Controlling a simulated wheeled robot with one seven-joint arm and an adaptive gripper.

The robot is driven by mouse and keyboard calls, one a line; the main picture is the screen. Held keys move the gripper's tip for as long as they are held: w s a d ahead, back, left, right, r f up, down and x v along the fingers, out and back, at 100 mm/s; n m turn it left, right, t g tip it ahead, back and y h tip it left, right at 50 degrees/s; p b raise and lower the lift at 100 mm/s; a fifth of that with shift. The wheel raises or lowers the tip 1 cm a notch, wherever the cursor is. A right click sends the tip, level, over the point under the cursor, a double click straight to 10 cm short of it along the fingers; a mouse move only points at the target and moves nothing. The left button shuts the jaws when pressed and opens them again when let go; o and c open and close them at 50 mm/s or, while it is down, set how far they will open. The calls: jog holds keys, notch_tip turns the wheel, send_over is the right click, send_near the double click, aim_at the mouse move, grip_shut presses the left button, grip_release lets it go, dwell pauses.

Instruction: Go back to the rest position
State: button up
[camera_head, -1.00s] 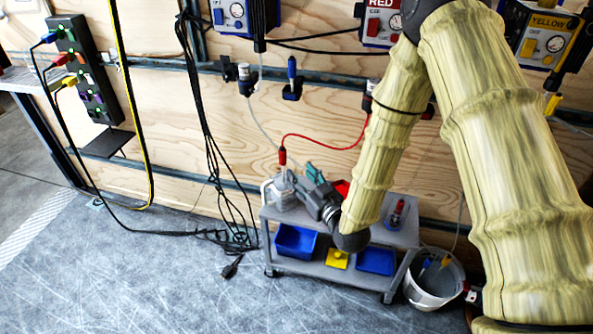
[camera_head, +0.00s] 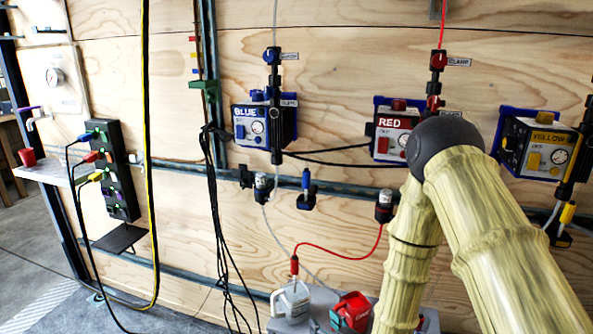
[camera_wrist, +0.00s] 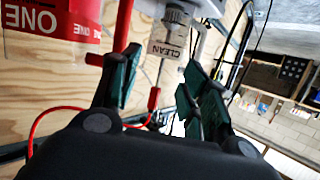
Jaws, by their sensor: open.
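My gripper (camera_wrist: 158,70) shows in the wrist view with its dark green finger pads spread apart. Nothing is held between them. Beyond the gap is a clear container with a white cap and a CLEAN label (camera_wrist: 167,50); I cannot tell its distance from the fingers. In the head view my arm comes in from the right, bends at a dark joint and runs down out of the bottom edge. Most of my gripper is out of that view. A white jug (camera_head: 290,301) and a red container (camera_head: 351,312) stand left of my forearm.
The plywood wall carries the BLUE (camera_head: 265,124), RED (camera_head: 394,132) and YELLOW (camera_head: 540,146) units. A red hose (camera_head: 345,256) loops near my forearm. Black cables (camera_head: 220,230) hang left of it. A power strip (camera_head: 112,172) is at far left. A red-and-white ONE card (camera_wrist: 48,22) is close at the wrist view's left.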

jog(key=s+d+f+m+g+h, duration=0.2)
jog(key=s+d+f+g, duration=0.3)
jog(key=s+f, duration=0.6)
jog(key=s+d+f+m+g+h, duration=0.1)
jog(key=s+d+f+g+h, duration=0.2)
jog(key=s+d+f+g, duration=0.75)
jog(key=s+a+m+t, duration=0.2)
jog(key=s+t, duration=0.1)
jog(key=s, duration=1.1)
notch_tip(320, 180, up, 20)
jog(key=s+h+p, duration=0.1)
jog(key=p, duration=1.8)
jog(key=shift+s+d+g+p, duration=0.15)
jog(key=shift+d+g+p, duration=0.15)
jog(key=shift+d+g, duration=0.15)
